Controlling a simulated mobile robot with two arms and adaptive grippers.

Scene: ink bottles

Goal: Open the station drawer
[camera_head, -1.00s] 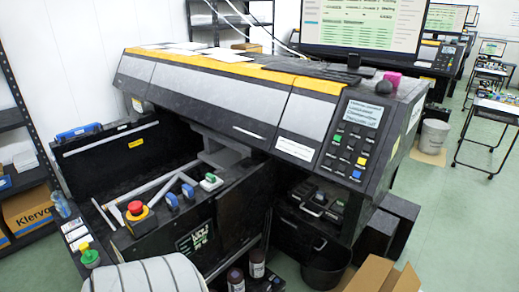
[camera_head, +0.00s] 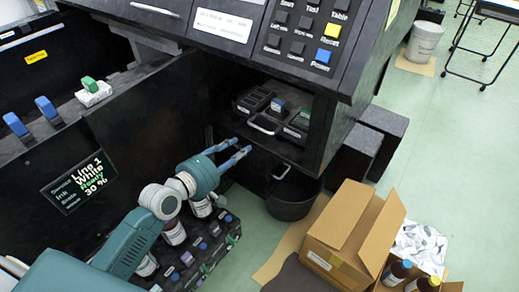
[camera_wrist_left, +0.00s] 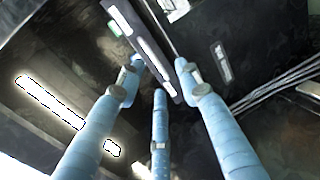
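The black station has a recessed bay with two pale bar handles: an upper handle (camera_head: 263,125) in front of several dark cartridges (camera_head: 254,101), and a lower handle (camera_head: 281,171) below it. I cannot tell for sure which belongs to the station drawer. My left gripper (camera_head: 242,144) points right at the bay, its light blue fingers just left of and below the upper handle. In the left wrist view the fingers (camera_wrist_left: 160,72) are spread, with a dark bar with a pale strip (camera_wrist_left: 150,50) beyond them. No hold on a handle shows. My right gripper is not in view.
Ink bottles (camera_head: 172,232) and a black rack (camera_head: 205,257) stand below my left arm. A black bin (camera_head: 291,197) sits under the bay. An open cardboard box (camera_head: 345,228), more bottles (camera_head: 399,270) and a white bin (camera_head: 424,41) stand on the right.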

